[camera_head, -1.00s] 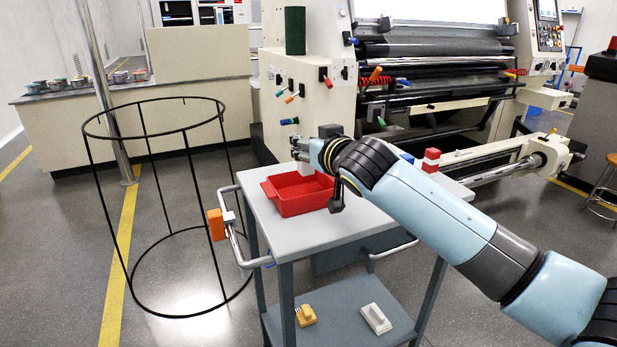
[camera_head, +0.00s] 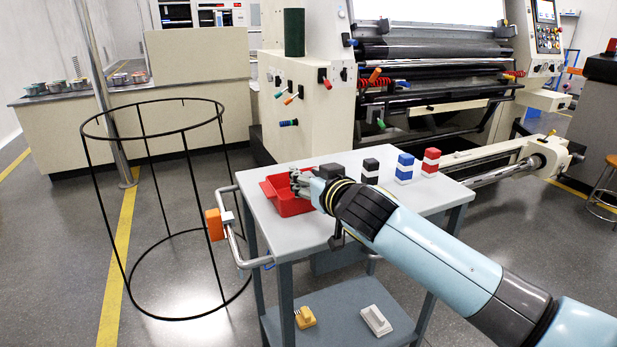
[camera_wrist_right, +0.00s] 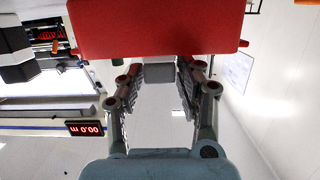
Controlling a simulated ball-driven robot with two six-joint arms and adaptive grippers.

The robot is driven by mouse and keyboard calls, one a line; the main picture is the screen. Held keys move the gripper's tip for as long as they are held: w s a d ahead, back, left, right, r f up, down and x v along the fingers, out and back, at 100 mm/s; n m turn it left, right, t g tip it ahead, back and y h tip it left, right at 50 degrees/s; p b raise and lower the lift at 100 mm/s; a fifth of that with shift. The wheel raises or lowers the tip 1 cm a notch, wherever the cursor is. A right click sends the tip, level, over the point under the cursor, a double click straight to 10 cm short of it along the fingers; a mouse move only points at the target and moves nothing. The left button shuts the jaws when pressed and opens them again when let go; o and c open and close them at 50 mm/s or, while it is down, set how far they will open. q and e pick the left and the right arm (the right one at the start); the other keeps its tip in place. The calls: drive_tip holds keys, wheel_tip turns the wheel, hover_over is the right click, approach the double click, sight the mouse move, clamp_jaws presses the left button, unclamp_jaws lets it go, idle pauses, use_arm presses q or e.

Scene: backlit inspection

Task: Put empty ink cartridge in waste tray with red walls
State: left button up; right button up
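The red-walled waste tray (camera_head: 281,204) sits on the grey cart top. My right gripper (camera_head: 298,184) reaches over the tray from the right, low at its rim. In the right wrist view the tray (camera_wrist_right: 155,28) fills the top. There the fingers of my right gripper (camera_wrist_right: 158,78) close in on a plain grey block, the empty ink cartridge (camera_wrist_right: 158,73), at the tray's wall. The cartridge is hidden by the gripper in the head view, and part of it is hidden by the tray wall in the wrist view. My left gripper is out of view.
On the cart top (camera_head: 300,236), right of the tray, stand a black cartridge (camera_head: 332,171), a black-and-white one (camera_head: 370,171), a blue-and-white one (camera_head: 404,168) and a red-and-white one (camera_head: 430,162). The cart's front area is clear. A black wire hoop frame (camera_head: 88,200) stands left.

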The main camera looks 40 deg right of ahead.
drive_tip(key=shift+o, duration=1.2)
drive_tip(key=shift+r, duration=0.2)
drive_tip(key=v, duration=1.2)
drive_tip(key=shift+f, duration=0.15)
